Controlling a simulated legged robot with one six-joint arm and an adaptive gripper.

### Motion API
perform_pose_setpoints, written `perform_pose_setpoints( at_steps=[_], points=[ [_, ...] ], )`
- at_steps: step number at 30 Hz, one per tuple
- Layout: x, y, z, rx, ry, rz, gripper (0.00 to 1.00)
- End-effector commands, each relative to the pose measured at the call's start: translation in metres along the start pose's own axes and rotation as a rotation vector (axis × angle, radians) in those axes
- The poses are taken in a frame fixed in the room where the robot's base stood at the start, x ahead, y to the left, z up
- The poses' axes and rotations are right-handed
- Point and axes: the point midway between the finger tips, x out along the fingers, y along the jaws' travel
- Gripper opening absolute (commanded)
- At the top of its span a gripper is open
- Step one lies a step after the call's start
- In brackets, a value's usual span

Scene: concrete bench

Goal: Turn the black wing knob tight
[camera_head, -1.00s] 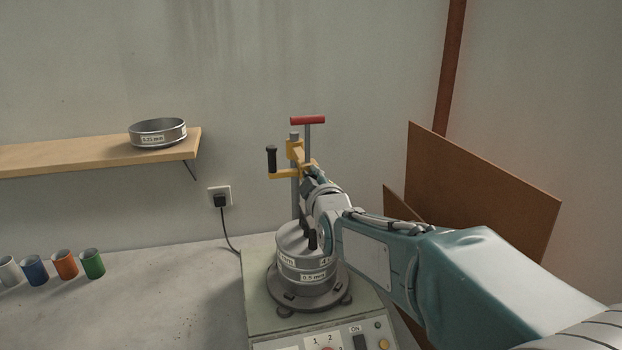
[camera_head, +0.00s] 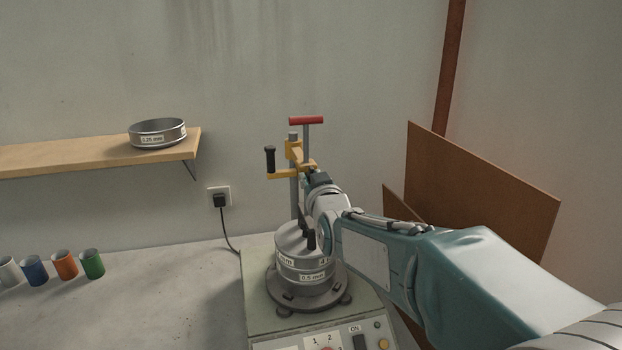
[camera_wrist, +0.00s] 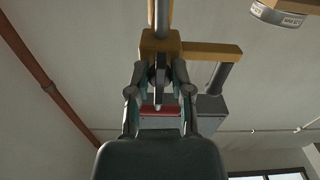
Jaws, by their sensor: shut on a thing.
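The black wing knob (camera_wrist: 159,78) shows in the wrist view as a dark, narrow piece under the yellow clamp block (camera_wrist: 160,45). My gripper (camera_wrist: 160,72) has one finger on each side of it and is shut on it. In the head view, my gripper (camera_head: 311,178) is at the right of the yellow clamp (camera_head: 293,152), and its wrist hides the knob. The clamp sits on an upright rod above the sieve stack (camera_head: 305,262) on the shaker (camera_head: 258,305). The knob's exact angle is hard to tell.
A red T-handle (camera_head: 306,120) and a black crank grip (camera_head: 270,159) stand close around my gripper. A shelf (camera_head: 90,157) with a sieve (camera_head: 158,133) is at left. Brown boards (camera_head: 480,190) lean at right. Several cups stand on the bench, far left.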

Motion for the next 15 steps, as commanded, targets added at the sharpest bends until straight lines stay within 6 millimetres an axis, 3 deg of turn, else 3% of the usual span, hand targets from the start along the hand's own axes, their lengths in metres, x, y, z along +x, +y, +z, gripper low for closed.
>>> perform_pose_setpoints(
  at_steps=[1, 15],
  points=[
    [0.0000, -0.0011, 0.0081, 0.021, -0.019, -0.002, 0.00],
    [-0.0002, -0.0010, 0.0073, 0.106, -0.017, -0.001, 0.00]
  ],
)
